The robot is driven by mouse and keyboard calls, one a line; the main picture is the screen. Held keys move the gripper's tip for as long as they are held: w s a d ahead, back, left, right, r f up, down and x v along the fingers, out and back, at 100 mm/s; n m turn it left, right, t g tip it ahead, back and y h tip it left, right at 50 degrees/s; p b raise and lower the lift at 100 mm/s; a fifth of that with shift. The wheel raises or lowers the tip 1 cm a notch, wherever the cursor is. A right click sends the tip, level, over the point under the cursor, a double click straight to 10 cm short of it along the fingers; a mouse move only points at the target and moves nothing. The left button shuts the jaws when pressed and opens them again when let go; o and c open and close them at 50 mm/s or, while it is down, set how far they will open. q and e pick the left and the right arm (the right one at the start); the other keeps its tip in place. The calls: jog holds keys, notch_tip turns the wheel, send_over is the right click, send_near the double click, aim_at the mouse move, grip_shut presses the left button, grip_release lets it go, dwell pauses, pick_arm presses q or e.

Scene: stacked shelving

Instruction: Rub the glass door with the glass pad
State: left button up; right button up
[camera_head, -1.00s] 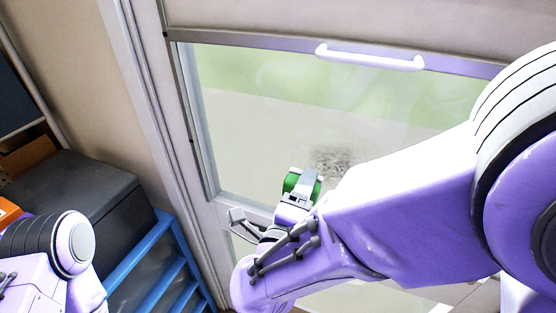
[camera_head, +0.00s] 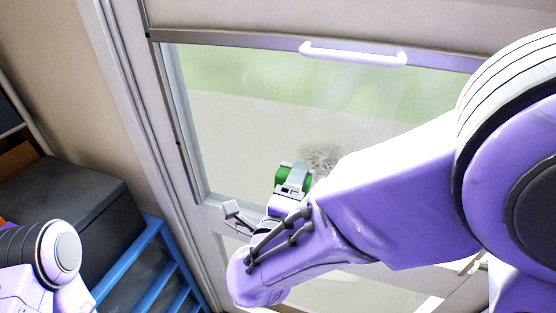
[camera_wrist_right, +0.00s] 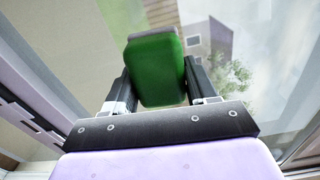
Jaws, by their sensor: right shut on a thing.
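The glass door (camera_head: 240,130) fills the middle of the head view, with a dark smudge (camera_head: 322,157) on its pane. My right gripper (camera_head: 292,178) is in front of the lower part of the pane, just left of the smudge. It is shut on the green glass pad (camera_head: 280,173). In the right wrist view the pad (camera_wrist_right: 157,72) sits between the two fingers of my right gripper (camera_wrist_right: 158,85). I cannot tell whether the pad touches the glass. At lower left, part of my left arm shows, but its gripper is out of view.
A white handle (camera_head: 353,53) runs along the door's upper rail. A blue rack (camera_head: 140,262) and a dark grey box (camera_head: 75,205) stand left of the door frame. Through the glass, a building (camera_wrist_right: 197,40) and a tree (camera_wrist_right: 232,78) show in the wrist view.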

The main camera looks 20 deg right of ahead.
jog(key=shift+w+d, duration=0.35)
jog(key=shift+w, duration=0.25)
